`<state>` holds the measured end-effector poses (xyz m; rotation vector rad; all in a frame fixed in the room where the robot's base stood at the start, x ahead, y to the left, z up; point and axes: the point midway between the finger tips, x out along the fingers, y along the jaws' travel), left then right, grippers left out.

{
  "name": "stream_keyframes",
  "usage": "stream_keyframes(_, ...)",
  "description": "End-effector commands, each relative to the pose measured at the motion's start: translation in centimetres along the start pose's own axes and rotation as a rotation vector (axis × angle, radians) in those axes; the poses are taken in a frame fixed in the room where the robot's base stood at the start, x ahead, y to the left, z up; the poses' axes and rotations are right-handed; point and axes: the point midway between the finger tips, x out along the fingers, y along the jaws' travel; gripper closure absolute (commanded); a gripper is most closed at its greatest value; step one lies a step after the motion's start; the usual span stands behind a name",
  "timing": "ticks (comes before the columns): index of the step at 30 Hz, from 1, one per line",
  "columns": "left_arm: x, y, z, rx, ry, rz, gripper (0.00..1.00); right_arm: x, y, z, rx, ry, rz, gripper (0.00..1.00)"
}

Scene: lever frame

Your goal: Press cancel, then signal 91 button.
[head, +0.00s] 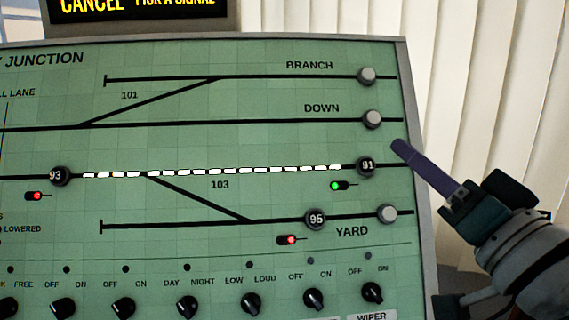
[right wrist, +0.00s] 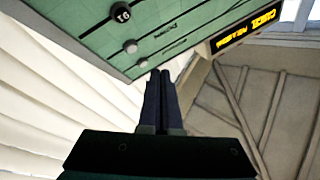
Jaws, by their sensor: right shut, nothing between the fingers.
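The signal 91 button (head: 366,165) is a dark round knob on the green panel (head: 270,150), at the right end of a white-lit track line. A green lamp (head: 340,186) glows just below it. The display (head: 135,6) above the panel reads "CANCEL" and "PICK A SIGNAL" in yellow; its top is cut off. I see no cancel button in these views. My right gripper (head: 400,149) is shut and empty, its tip just right of the signal 91 button and apart from it. In the right wrist view its fingers (right wrist: 160,85) point toward the panel edge. My left gripper is not in view.
Button 93 (head: 60,176) and button 95 (head: 316,219) each have a red lamp close by. Plain grey buttons end the branch (head: 367,76), down (head: 372,119) and yard (head: 387,214) lines. Several rotary switches (head: 250,303) line the bottom. Pale blinds (head: 480,90) hang behind.

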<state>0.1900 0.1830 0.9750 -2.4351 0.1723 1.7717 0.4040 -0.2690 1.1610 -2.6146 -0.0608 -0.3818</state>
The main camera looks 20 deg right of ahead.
Motion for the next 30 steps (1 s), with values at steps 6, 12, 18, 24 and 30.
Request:
stream_keyframes(6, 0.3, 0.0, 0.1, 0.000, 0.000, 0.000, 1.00, 0.1, 0.2, 0.2, -0.002, -0.001, 0.000, 1.00)
stream_keyframes(12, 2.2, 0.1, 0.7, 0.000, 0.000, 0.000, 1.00, 1.3, 1.2, 1.5, -0.002, 0.001, -0.002, 1.00)
stream_keyframes(18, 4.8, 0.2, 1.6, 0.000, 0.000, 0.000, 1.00, 3.3, 2.8, 3.2, -0.004, -0.001, -0.001, 1.00)
stream_keyframes(24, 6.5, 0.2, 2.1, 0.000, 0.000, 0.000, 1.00, 5.0, 3.9, 4.2, -0.002, -0.002, 0.000, 1.00)
stream_keyframes(30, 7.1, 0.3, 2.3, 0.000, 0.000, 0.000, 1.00, 6.0, 4.4, 4.5, -0.002, -0.001, 0.000, 1.00)
